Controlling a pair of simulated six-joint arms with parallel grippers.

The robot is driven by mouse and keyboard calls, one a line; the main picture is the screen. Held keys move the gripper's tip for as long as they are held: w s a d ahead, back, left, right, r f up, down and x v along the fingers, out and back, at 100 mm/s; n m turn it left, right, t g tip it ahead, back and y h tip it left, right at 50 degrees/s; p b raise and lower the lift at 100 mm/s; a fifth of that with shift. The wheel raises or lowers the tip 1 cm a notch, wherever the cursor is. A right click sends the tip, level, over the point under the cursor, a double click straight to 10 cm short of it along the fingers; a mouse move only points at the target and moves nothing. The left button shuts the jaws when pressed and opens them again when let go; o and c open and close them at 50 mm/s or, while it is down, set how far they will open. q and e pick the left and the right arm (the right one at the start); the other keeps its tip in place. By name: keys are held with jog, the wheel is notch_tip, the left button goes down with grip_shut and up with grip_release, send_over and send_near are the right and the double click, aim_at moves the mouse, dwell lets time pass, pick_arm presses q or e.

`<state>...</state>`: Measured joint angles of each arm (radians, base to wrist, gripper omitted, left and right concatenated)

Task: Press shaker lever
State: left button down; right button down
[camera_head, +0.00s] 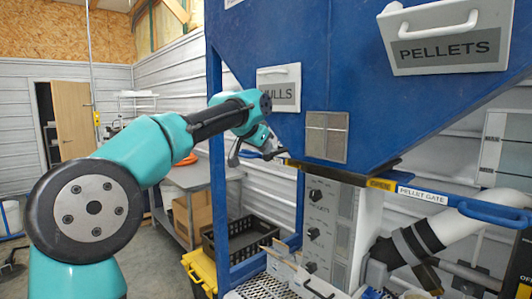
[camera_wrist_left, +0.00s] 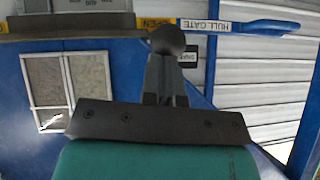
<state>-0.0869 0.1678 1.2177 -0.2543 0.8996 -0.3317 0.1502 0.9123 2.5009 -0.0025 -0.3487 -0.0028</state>
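A dark round knob (camera_wrist_left: 167,40), which looks like the shaker lever's end, shows in the left wrist view right at my left gripper's tips. A partly hidden label (camera_wrist_left: 192,65) beside it starts with what looks like "SHAK". My left gripper (camera_wrist_left: 166,72) has its grey fingers close together and looks shut. The knob overlaps the fingertips; I cannot tell whether they touch. In the head view my left gripper (camera_head: 262,148) is beside the blue hopper (camera_head: 350,80), near a blue handle at its lower left. The lever is not clear there. My right gripper is not in view.
The blue hull gate handle (camera_wrist_left: 255,26) runs just beyond the knob. The pellet gate handle (camera_head: 495,213) sticks out at right. A control box with dials (camera_head: 328,230) stands under the hopper. A black crate (camera_head: 240,240) and a grey table (camera_head: 200,177) are behind.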

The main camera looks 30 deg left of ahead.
pick_arm(q)
jog(key=v, duration=1.1)
dwell(1.0)
